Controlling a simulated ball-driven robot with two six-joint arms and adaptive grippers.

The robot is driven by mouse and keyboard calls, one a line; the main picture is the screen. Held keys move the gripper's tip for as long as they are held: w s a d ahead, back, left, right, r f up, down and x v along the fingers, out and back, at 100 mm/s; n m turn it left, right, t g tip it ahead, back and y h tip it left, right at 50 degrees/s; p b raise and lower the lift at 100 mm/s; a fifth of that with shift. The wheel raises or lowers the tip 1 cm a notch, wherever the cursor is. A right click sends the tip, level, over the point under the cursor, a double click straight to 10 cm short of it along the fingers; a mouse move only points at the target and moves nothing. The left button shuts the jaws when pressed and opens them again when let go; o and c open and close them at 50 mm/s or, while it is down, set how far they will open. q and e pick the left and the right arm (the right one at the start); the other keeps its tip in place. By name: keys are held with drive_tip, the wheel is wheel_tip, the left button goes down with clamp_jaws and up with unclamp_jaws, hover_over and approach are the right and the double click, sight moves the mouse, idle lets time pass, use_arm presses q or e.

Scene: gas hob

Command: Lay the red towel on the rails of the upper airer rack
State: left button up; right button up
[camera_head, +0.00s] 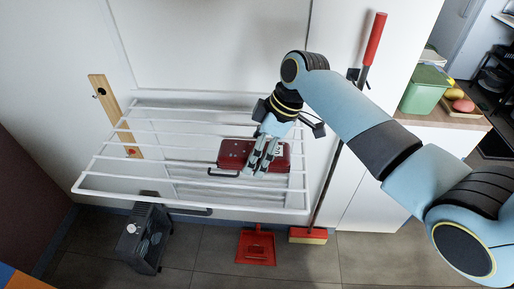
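A narrow gap shows between the fingers. The fingers hide part of the red piece, and I cannot tell whether they grip it or whether it rests on the rails. My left gripper is not in view.
A wooden wall bracket (107,99) stands at the rack's left. Below are a dark heater-like box (146,240), a red dustpan (256,247) and a red broom (308,235). A green container (424,91) stands on the right counter. The rack's left rails look bare.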

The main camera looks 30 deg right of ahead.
drive_tip(key=v, duration=1.2)
drive_tip(key=shift+a+r, duration=0.1)
drive_tip(key=shift+r, duration=0.05)
